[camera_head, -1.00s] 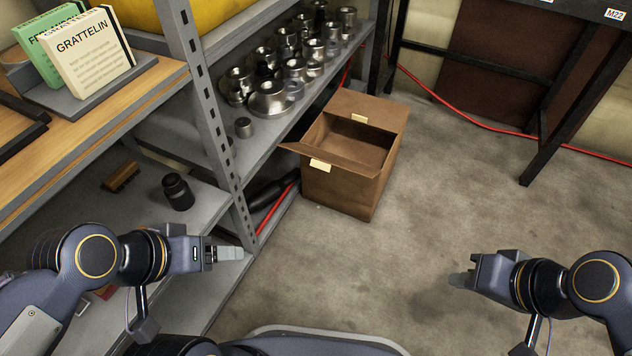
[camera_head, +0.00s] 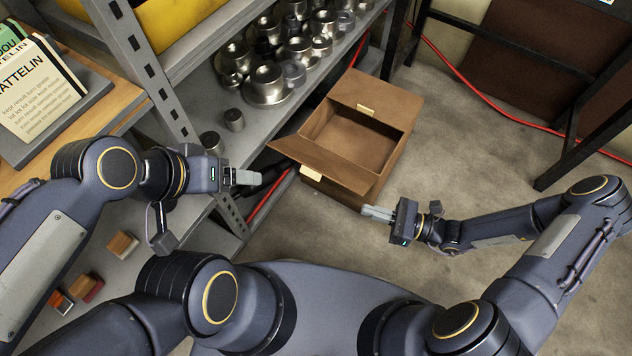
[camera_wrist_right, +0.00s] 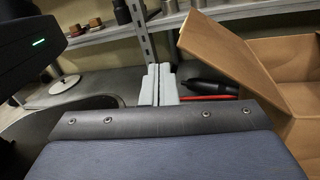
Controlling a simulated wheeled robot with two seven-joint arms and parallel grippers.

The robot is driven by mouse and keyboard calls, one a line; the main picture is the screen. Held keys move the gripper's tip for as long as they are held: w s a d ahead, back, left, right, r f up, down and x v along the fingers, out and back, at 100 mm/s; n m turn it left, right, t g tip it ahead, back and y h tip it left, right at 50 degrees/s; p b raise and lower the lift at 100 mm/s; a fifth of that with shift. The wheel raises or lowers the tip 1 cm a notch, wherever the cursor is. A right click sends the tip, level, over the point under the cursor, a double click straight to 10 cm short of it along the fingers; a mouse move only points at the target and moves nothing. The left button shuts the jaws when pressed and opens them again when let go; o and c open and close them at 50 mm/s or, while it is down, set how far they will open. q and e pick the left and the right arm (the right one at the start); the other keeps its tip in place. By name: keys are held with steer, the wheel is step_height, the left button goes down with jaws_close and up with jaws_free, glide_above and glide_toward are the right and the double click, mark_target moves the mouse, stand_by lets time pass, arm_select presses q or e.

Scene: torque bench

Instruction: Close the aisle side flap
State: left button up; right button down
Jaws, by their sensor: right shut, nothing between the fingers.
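An open brown cardboard box (camera_head: 345,185) stands on the floor beside the shelf rack. Its near flap (camera_head: 330,165) slants outward toward the shelf and carries a pale tab. Its far flap (camera_head: 385,92) is also open, with another pale tab. I cannot tell which one is the aisle side flap. My right gripper (camera_head: 368,212) is shut and empty, just in front of the box's near lower side. In the right wrist view its fingers (camera_wrist_right: 158,85) are together, left of a raised flap (camera_wrist_right: 225,55). My left gripper (camera_head: 258,178) looks shut and empty, left of the box.
The metal rack (camera_head: 160,80) stands left, with several steel parts (camera_head: 265,80) on its shelf. A red cable (camera_head: 480,95) runs along the floor behind the box. A black-legged table (camera_head: 575,130) stands at the back right. Floor right of the box is clear.

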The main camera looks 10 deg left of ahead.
mark_target(323, 164)
steer(key=s+a+f+m+t+p, duration=0.1)
steer(key=s+a+f+m+t, duration=0.2)
steer(key=a+f+m+t, duration=0.55)
steer(key=w+a+r+m+b, duration=0.2)
steer(key=w+a+r, duration=0.5)
steer(key=shift+w+g, duration=0.25)
steer(key=shift+g, duration=0.2)
